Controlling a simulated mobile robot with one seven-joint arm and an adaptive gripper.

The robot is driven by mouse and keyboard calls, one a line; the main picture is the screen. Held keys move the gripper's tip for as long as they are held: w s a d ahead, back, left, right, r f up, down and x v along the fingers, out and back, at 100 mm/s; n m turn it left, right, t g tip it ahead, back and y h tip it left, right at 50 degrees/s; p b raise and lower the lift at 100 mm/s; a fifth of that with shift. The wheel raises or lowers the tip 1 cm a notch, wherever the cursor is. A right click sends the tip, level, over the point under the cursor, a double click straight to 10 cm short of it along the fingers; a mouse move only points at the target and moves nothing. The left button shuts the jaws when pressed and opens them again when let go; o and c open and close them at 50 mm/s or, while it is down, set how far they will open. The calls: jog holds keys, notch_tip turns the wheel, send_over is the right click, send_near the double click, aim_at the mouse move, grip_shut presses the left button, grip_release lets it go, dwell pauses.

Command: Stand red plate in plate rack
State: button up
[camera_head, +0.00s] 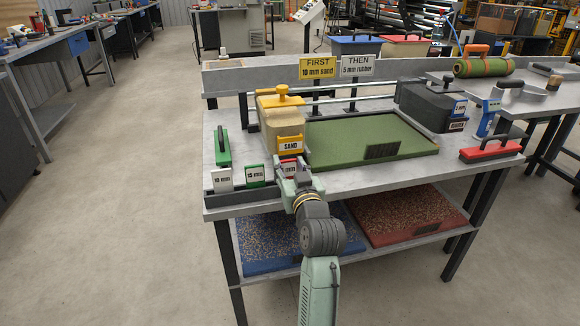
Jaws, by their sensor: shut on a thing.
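The red plate (289,168) is small and upright, with a white label, near the front edge of the bench. My gripper (289,174) is shut on it from the front and hides much of it. The plate rack (236,188) is a low dark trough along the front left of the bench. A white plate (224,178) marked 10 mm and a green plate (256,175) marked 15 mm stand in it. The red plate is to the right of the green one, at the rack's right part. I cannot tell whether its lower edge touches the rack.
A sand box (276,119) with a yellow lid stands close behind my gripper. A green turf tray (335,128) lies to its right. A red-based tool (490,151) sits at the bench's right. Two speckled slabs lie on the lower shelf.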

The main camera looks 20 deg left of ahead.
jog(key=o, duration=1.1)
jog(key=shift+f, duration=0.1)
